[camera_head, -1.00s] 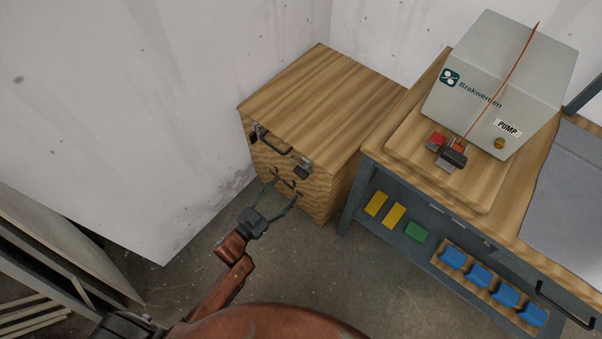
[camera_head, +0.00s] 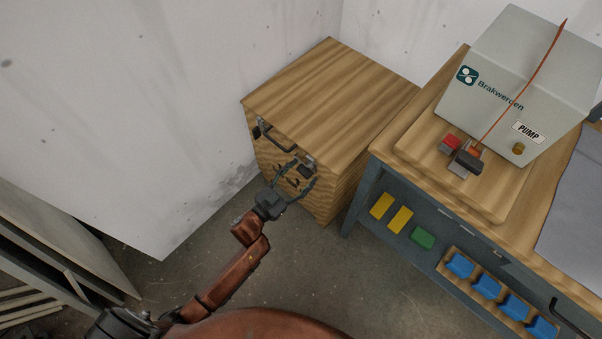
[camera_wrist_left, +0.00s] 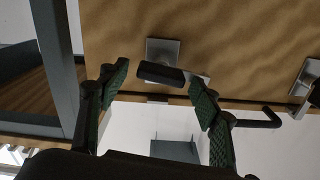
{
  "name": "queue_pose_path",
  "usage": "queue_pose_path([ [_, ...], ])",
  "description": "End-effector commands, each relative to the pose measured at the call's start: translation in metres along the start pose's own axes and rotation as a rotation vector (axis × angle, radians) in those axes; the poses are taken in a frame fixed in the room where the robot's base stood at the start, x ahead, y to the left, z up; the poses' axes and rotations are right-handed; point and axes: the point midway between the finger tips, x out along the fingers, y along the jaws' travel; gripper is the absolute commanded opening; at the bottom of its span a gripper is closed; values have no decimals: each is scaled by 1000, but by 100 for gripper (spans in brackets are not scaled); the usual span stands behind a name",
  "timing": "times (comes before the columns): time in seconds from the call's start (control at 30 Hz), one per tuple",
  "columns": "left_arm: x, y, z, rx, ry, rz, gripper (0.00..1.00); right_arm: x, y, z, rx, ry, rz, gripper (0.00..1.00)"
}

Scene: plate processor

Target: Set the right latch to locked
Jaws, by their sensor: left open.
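The right latch (camera_head: 309,164) is a small dark knob on a metal plate, on the upper front of a wooden cabinet (camera_head: 330,90). The left latch (camera_head: 257,131) sits at the other end of the same front. My left gripper (camera_head: 302,176) is open and empty at the right latch. In the left wrist view, the right latch (camera_wrist_left: 161,73) lies between the spread green-padded fingers of my left gripper (camera_wrist_left: 160,80), apart from both. I cannot tell its lock setting. My right gripper is out of view.
A dark bar handle (camera_head: 272,138) runs between the latches. A white wall (camera_head: 130,110) stands to the left.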

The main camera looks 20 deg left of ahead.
Motion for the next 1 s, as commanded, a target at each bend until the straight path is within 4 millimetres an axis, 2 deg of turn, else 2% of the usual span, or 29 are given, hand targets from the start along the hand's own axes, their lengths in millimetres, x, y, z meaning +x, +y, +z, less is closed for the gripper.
queue_pose_path([
  [0.1,0,0,0,0,0,0,57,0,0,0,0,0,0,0],
  [0.7,-1,0,0,1,-1,-1,16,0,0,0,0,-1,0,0],
  [1.0,-1,0,0,43,-1,-1,16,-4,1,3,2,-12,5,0],
])
